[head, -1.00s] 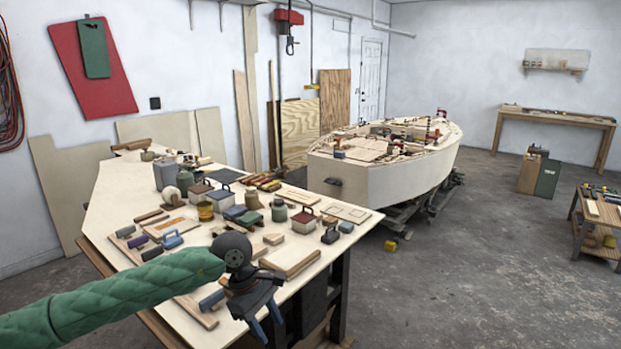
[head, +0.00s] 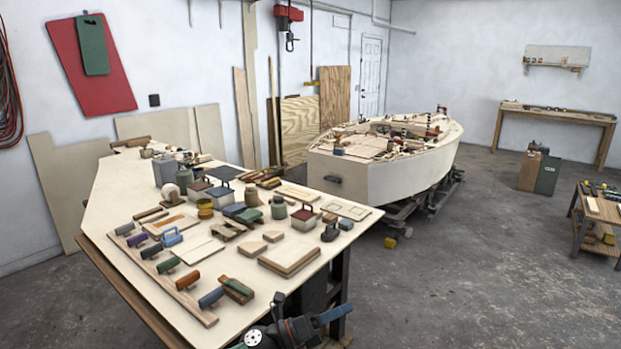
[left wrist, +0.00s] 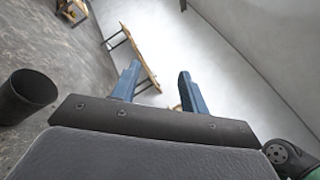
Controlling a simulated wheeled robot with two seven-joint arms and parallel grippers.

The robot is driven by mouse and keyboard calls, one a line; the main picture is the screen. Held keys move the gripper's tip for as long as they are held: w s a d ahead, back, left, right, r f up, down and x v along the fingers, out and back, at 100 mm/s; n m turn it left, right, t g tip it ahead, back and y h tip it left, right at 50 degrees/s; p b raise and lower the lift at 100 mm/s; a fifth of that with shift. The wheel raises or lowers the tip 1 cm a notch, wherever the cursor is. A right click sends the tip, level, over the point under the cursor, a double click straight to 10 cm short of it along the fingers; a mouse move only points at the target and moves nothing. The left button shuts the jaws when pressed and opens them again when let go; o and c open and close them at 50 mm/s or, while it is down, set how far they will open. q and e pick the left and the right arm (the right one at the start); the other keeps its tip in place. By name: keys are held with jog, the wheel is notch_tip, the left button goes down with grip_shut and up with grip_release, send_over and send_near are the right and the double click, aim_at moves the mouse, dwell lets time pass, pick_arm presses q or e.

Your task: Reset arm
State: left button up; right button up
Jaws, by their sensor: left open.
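My left gripper (head: 336,314) is low at the bottom of the head view, in front of the near end of the workbench (head: 110,262). One blue finger shows there, pointing right. In the left wrist view, the two blue fingers (left wrist: 157,86) stand apart with nothing between them, so it is open and empty. Behind them are the floor, a pale wall and a wooden bench, all tilted. My right gripper is in neither view.
The workbench holds several tools, tins and wood pieces. A plywood hull (head: 385,182) stands on a cradle behind it. A small tool table (head: 590,220) is at the right edge. A dark cylinder (left wrist: 26,95) shows in the wrist view. Open floor (head: 450,280) lies right of the bench.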

pick_arm(q)
jog(key=w+a+f+n+t+y, duration=0.2)
jog(key=a+f+n+t+y, duration=0.4)
jog(key=f+n, duration=0.5)
jog(key=w+a+f+n+t+y, duration=0.1)
jog(key=a+f+n+t+y, duration=0.3)
jog(key=a+f+n+y, duration=0.65)
jog(key=s+a+f+n+g+y, duration=0.1)
jog(key=s+f+n+g, duration=0.1)
jog(key=s+f+n, duration=0.4)
jog(key=s+a+f+n+g+y, duration=0.1)
jog(key=s+f+n+g, duration=0.25)
jog(key=f, duration=0.55)
jog(key=s+a+f+n+g, duration=0.1)
jog(key=s+f+n+g, duration=0.1)
jog(key=s+f, duration=0.4)
jog(key=s+a+f+n+g, duration=0.2)
jog(key=s+f+n+g, duration=0.1)
jog(key=s, duration=1)
jog(key=s+a+f+n+g, duration=0.1)
jog(key=s+f+g, duration=0.3)
jog(key=s+f, duration=0.4)
jog(key=shift+s+a+f+n+y, duration=0.15)
jog(key=shift+s+f+n+y, duration=0.2)
jog(key=shift+s+n, duration=0.45)
